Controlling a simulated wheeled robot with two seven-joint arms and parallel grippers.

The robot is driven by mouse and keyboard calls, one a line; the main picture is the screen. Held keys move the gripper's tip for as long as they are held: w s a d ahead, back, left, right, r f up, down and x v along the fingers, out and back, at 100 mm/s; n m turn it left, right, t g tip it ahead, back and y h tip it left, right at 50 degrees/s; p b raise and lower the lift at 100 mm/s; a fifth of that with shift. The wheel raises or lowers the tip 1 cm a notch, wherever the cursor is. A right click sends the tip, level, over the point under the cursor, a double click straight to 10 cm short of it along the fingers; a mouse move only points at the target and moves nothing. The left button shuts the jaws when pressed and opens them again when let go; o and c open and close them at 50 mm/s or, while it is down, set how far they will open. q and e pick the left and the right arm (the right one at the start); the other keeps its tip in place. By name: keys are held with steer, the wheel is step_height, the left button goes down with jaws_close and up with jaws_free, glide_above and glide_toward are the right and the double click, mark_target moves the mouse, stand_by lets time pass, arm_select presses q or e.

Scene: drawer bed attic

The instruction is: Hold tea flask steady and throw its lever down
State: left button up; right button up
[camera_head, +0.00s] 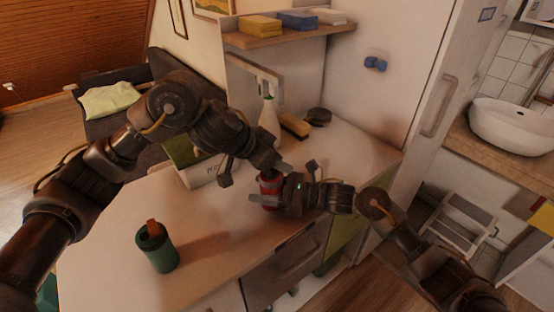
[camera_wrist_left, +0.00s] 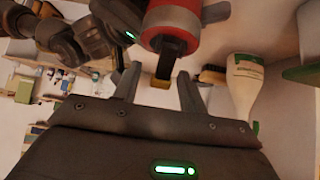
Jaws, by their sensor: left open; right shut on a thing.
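The red flask (camera_head: 268,187) stands near the counter's front edge, partly hidden by both grippers. My right gripper (camera_head: 264,198) is shut around its body from the right. In the left wrist view the red flask (camera_wrist_left: 180,14) shows at the top, with a pale metal-looking band and a dark lever (camera_wrist_left: 170,58) with a yellowish tip. My left gripper (camera_head: 278,167) is above the flask in the head view. In the left wrist view its open fingers (camera_wrist_left: 157,90) are on either side of the lever's end, with gaps; contact is not visible.
A green flask (camera_head: 160,252) with an orange lever stands at the counter's front left. A white box (camera_head: 198,174) is beside my left arm. The counter's middle left is clear.

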arm_select(q)
steer(key=shift+r, duration=0.1)
steer(key=v, duration=1.2)
steer(key=shift+a, duration=0.15)
steer(key=shift+s, duration=0.1)
steer(key=x, duration=1.2)
steer(key=shift+r, duration=0.1)
